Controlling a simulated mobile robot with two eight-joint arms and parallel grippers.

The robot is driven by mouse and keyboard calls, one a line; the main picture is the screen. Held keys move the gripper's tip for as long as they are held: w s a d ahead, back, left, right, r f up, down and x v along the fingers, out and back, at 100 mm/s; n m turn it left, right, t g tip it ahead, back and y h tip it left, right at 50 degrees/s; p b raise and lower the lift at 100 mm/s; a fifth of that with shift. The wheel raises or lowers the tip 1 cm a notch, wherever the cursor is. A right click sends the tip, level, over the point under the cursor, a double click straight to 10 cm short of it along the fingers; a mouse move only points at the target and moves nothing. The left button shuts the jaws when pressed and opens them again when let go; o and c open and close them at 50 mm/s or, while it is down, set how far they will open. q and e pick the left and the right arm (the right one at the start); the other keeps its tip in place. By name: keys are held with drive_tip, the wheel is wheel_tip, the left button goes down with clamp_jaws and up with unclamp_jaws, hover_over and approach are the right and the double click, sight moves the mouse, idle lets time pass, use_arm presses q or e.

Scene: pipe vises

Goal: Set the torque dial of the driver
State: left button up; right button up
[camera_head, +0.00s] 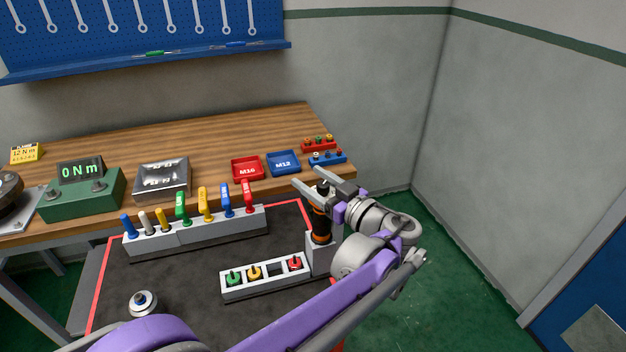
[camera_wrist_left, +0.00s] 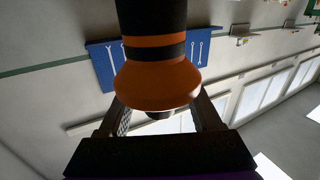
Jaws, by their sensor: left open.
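The driver (camera_head: 321,222), black with orange bands, stands upright in a grey holder (camera_head: 321,256) at the right end of the dark mat. In the left wrist view the driver (camera_wrist_left: 152,20) shows large, with a flared orange collar (camera_wrist_left: 155,86) between the open fingers (camera_wrist_left: 165,116). Whether a finger touches it, I cannot tell. No dial scale can be read. A yellow card (camera_head: 26,153) reads "12 N m". My right gripper is not in view.
A green tester (camera_head: 82,200) displays "0 Nm". A grey rack (camera_head: 195,236) holds several coloured tools. A white block (camera_head: 266,281) in front holds green, yellow and red pieces. Red (camera_head: 247,168) and blue (camera_head: 284,163) trays sit on the wooden bench (camera_head: 215,135).

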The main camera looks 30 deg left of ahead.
use_arm(q)
clamp_jaws()
idle(0.3)
drive_tip(key=shift+t, duration=0.3)
drive_tip(key=m+t, duration=0.1)
drive_tip(key=m+t+h+p, duration=0.2)
drive_tip(key=t, duration=0.1)
drive_tip(key=shift+w+d+r, duration=0.15)
drive_tip(key=shift+w, duration=0.15)
drive_tip(key=m+t+h+p, duration=0.1)
drive_tip(key=m+t+h, duration=0.1)
drive_tip(key=m+t+h+p, duration=0.1)
drive_tip(key=t+p, duration=0.1)
drive_tip(key=shift+w+d+m+h, duration=0.2)
drive_tip(key=shift+w+m+h, duration=0.15)
drive_tip(key=shift+m+h, duration=0.05)
drive_tip(key=h+p, duration=0.1)
drive_tip(key=m+t+h, duration=0.1)
drive_tip(key=m+t+h+p, duration=0.1)
drive_tip(key=shift+w+d+r+p, duration=0.1)
drive_tip(key=shift+w+d+p, duration=0.15)
drive_tip(key=shift+d+p, duration=0.05)
drive_tip(key=shift+w+d+f+m+t+h+p, duration=0.1)
drive_tip(key=shift+d+f+m+t+h+p, duration=0.1)
drive_tip(key=shift+m+t+h+p, duration=0.35)
